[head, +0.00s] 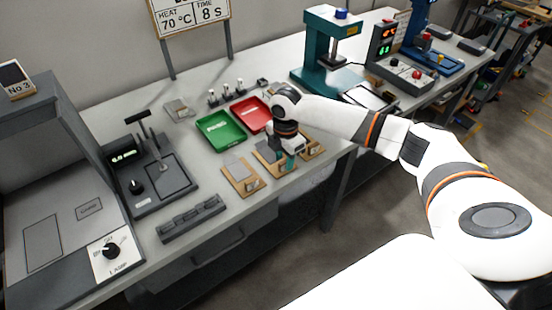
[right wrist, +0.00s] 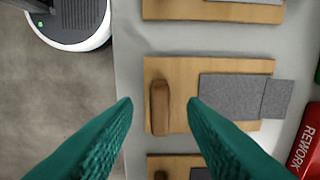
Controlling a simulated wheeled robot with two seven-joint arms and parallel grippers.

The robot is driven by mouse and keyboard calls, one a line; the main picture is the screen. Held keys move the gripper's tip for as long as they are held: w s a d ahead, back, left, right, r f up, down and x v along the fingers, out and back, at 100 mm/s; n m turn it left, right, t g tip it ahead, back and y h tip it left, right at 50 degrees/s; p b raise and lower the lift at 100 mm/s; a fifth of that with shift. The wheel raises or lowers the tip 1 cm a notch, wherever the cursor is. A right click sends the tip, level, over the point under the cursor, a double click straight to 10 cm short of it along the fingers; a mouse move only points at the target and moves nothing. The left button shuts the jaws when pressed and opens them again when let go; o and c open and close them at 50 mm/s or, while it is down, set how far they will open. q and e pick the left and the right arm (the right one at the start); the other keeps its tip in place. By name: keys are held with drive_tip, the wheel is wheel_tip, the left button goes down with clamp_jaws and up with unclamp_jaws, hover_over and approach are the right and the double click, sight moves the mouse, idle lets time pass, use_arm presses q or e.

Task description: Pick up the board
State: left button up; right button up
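Three wooden boards with grey sheets lie in a row on the bench: a left one (head: 241,178), a middle one (head: 262,154) mostly hidden by my gripper, and a right one (head: 314,147). In the right wrist view the middle board (right wrist: 178,75) carries a grey sheet (right wrist: 232,95) and a rounded wooden handle (right wrist: 160,108) near its edge. My right gripper (right wrist: 160,104) is open, with the handle between its fingertips in the picture and no contact visible. It also shows over the middle board in the head view (head: 289,162). My left gripper is not in view.
A green tray (head: 220,131) and a red tray (head: 251,115) lie behind the boards. A dark grey slotted block (head: 192,219) and a device with a lever (head: 150,175) stand to the left. A teal press (head: 326,50) stands at the back. The neighbouring boards are close on both sides.

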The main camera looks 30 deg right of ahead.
wheel_tip(320, 180, down, 2)
clamp_jaws()
idle(0.3)
